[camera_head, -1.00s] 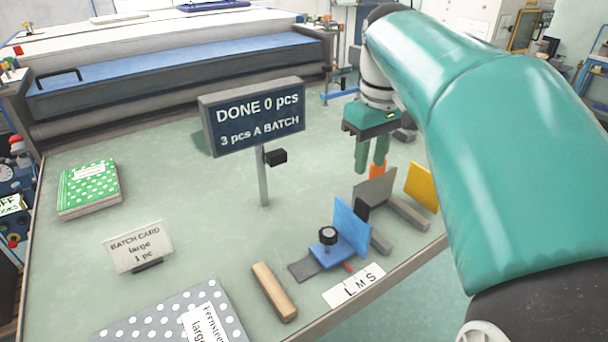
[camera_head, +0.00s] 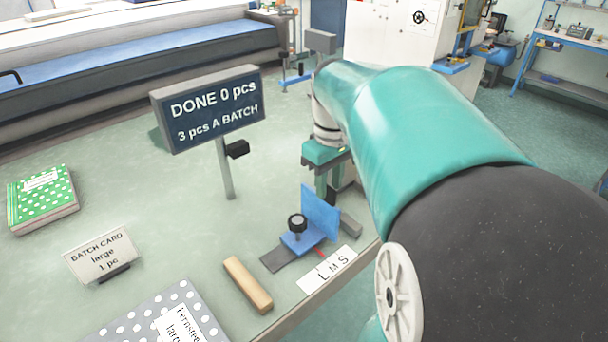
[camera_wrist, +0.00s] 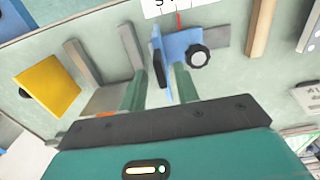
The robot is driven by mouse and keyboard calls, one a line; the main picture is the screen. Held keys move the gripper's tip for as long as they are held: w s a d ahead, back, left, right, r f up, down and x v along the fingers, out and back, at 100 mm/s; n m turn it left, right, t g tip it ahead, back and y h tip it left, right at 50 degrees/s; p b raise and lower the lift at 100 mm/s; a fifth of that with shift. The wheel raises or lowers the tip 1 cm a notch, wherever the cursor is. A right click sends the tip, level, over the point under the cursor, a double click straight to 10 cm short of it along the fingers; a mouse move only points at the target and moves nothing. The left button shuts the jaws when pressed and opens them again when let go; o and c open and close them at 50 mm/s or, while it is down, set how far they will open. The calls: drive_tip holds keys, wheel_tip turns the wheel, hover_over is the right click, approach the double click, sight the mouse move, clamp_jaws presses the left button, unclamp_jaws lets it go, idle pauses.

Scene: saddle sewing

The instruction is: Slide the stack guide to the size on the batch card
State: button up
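The stack guide (camera_head: 319,212) is a blue upright plate on a blue slide with a black knob (camera_head: 297,222) and a red pointer. Its scale (camera_head: 328,268) reads L M S; the pointer is near its middle, exact letter unclear. The batch card (camera_head: 100,254) reads large, 1 pc. My gripper (camera_wrist: 159,75) is open. In the wrist view the guide's plate (camera_wrist: 157,68) appears between its two separated fingers, with the knob beyond the right finger. I cannot tell if either finger touches the plate. In the head view the fingers are partly hidden behind the plate.
A wooden bar (camera_head: 247,284) lies left of the guide. A sign (camera_head: 209,110) on a post reads DONE 0 pcs, 3 pcs A BATCH. A green dotted book (camera_head: 42,199) and a grey dotted one (camera_head: 169,318) lie leftward. A yellow plate (camera_wrist: 48,85) and grey bars show in the wrist view.

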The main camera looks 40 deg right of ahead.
drive_tip(key=shift+f, duration=1.05)
clamp_jaws()
drive_tip(key=shift+a, duration=1.6)
unclamp_jaws()
drive_tip(key=shift+d, duration=0.1)
drive_tip(key=shift+r, duration=0.15)
wheel_tip(320, 180, up, 14)
drive_tip(key=shift+f, duration=0.2)
